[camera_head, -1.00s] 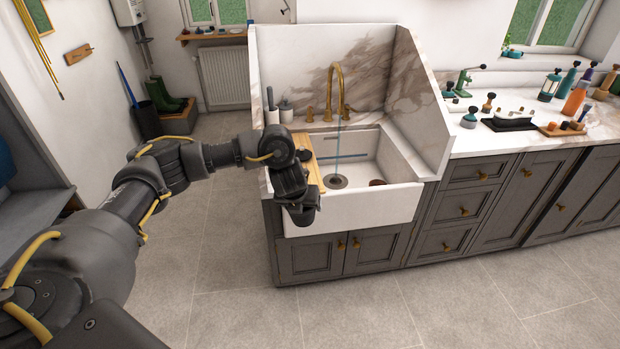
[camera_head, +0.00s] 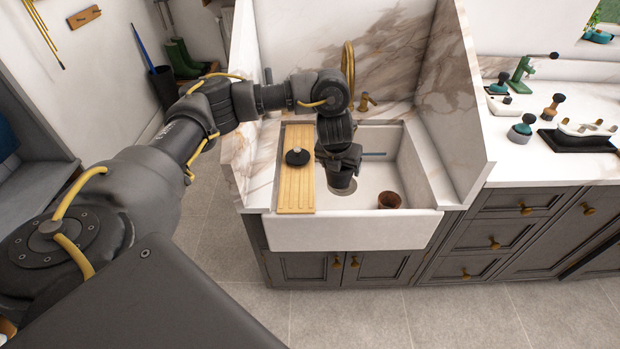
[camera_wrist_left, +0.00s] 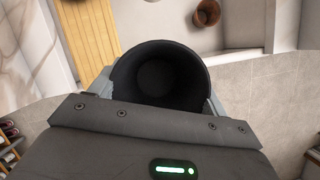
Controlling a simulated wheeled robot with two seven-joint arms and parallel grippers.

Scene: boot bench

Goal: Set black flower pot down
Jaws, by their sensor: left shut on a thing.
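My left gripper (camera_head: 342,165) is over the white sink (camera_head: 352,232), pointing down. It is shut on the black flower pot (camera_head: 341,183), whose lower part shows below the fingers. In the left wrist view the black pot (camera_wrist_left: 160,78) fills the space between the gripper's fingers (camera_wrist_left: 160,92), with its open, empty mouth facing the camera. Whether the pot's base touches the sink floor cannot be told. My right gripper is not in view.
A brown pot (camera_head: 389,200) stands in the sink to the right. A wooden board (camera_head: 296,185) lies across the sink's left side with a dark round-based object (camera_head: 297,157) on it. A brass tap (camera_head: 348,70) rises behind. Marble panels flank the sink.

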